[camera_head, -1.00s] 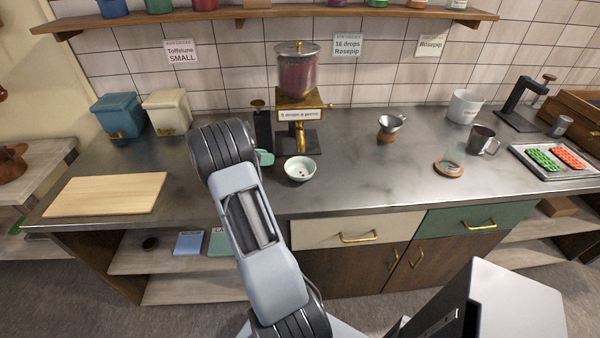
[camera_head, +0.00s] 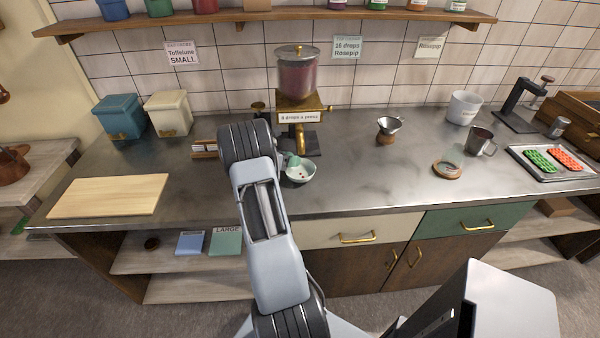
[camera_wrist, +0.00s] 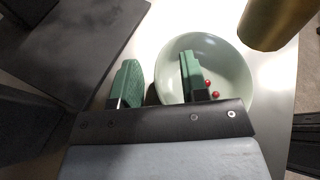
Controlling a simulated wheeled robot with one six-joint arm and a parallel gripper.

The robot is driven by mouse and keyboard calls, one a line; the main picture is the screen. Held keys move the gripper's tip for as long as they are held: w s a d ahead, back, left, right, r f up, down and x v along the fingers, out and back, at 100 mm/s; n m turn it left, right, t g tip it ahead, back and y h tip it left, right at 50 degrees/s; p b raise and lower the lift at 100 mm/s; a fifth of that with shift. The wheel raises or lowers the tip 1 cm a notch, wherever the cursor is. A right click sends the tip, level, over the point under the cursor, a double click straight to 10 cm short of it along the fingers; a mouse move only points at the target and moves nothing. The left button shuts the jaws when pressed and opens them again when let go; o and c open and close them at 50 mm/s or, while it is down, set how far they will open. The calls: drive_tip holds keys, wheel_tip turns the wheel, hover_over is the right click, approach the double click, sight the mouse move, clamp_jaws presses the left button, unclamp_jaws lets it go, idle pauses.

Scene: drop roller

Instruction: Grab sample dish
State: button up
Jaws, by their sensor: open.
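The sample dish (camera_head: 304,177) is a small pale bowl on the metal counter, in front of the dispenser's spout. It also shows in the wrist view (camera_wrist: 232,65), pale green with a couple of small red drops inside. My gripper (camera_wrist: 158,72) is open with green fingers. In the wrist view one finger lies over the inside of the dish and the other is outside its left rim, so the rim is between them. I cannot tell whether either finger touches it. In the head view my arm hides part of the gripper.
The dispenser (camera_head: 298,80) with a brass base stands right behind the dish. A funnel on a stand (camera_head: 388,130) and a metal mug (camera_head: 481,141) are to the right. A wooden board (camera_head: 108,195) lies at left.

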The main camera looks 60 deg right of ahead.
drive_tip(key=shift+c, duration=0.5)
clamp_jaws()
drive_tip(key=shift+r, duration=0.15)
